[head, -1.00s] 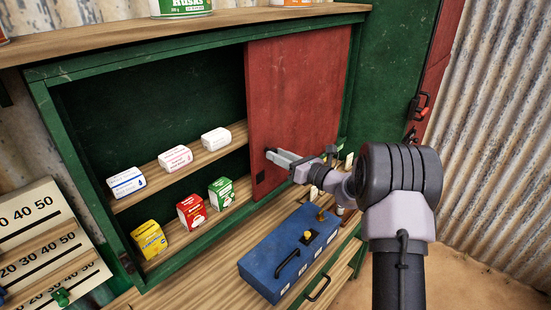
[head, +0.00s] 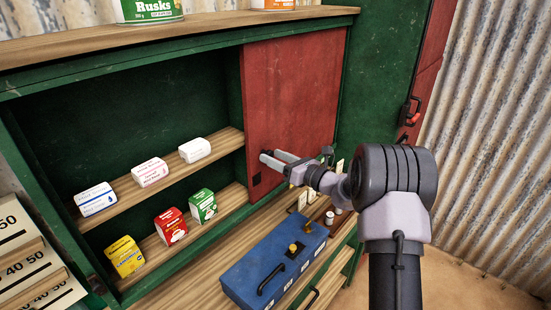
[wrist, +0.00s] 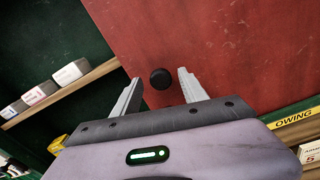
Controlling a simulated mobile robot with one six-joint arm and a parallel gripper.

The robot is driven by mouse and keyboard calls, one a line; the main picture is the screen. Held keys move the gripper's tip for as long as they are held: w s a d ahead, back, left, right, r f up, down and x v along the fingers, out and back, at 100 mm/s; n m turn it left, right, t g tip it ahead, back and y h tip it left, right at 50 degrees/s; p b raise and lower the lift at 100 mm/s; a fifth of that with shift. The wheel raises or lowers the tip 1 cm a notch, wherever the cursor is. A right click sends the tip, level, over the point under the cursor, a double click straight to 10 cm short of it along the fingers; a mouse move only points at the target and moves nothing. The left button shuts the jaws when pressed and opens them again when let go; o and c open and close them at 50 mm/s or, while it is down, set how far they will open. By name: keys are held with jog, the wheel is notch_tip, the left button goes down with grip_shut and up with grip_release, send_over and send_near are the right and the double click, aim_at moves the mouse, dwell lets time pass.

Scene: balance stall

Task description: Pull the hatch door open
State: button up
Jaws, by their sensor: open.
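A red door panel (head: 290,90) covers the right part of the green cabinet's front, and its left edge borders the open shelves. In the wrist view the red panel (wrist: 230,50) fills the background. A round black knob (wrist: 160,79) sticks out from it. My gripper (head: 269,155) is open in front of the panel's lower part. In the wrist view its fingertips (wrist: 160,76) stand on either side of the knob, with visible gaps to both. I cannot tell whether they reach the panel. The knob is hidden in the head view.
Several small boxes stand on the cabinet shelves (head: 125,196) to the left. A blue case (head: 250,275) with a black handle lies on the counter below my gripper.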

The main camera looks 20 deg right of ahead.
jog(key=v, duration=1.7)
jog(key=shift+d+p, duration=0.2)
jog(key=shift+p, duration=0.2)
jog(key=shift+s, duration=0.15)
